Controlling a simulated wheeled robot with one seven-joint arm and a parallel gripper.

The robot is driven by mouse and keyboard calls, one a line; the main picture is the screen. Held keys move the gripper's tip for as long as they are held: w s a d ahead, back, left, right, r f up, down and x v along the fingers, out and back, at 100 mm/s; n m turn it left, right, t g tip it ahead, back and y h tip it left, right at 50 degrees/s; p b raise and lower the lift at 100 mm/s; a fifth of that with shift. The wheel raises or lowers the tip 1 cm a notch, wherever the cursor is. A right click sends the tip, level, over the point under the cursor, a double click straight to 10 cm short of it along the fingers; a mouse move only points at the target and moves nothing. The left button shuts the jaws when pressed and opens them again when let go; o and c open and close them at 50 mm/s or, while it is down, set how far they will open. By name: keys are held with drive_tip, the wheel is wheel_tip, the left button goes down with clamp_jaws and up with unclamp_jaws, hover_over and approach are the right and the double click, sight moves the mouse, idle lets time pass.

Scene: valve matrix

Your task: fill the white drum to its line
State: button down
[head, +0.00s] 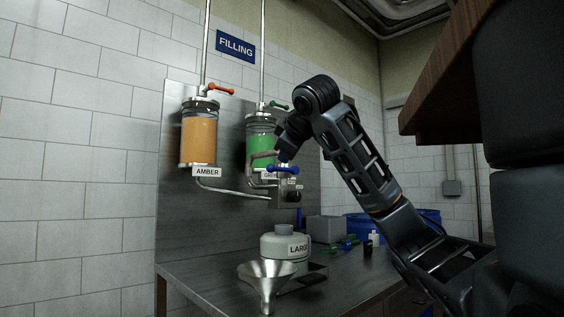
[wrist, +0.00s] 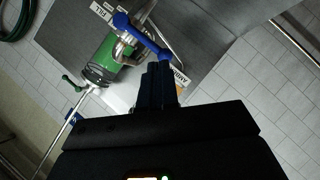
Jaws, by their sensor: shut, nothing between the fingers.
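A pale, off-white drum (head: 283,244) with a label beginning "LARG" stands upright on the metal bench below the pipework. I cannot make out its fill line or its contents. A blue valve lever (head: 282,169) sits on the pipes above it, and it also shows in the wrist view (wrist: 147,40). My gripper (wrist: 159,72) is shut and empty, with its fingertips close to the blue lever; I cannot tell if they touch. In the head view my gripper is just above the lever, its fingertips hard to make out.
A funnel (head: 267,282) stands at the bench front.

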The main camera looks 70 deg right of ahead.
drive_tip(key=shift+v, duration=1.6)
drive_tip(key=shift+w+d, duration=0.1)
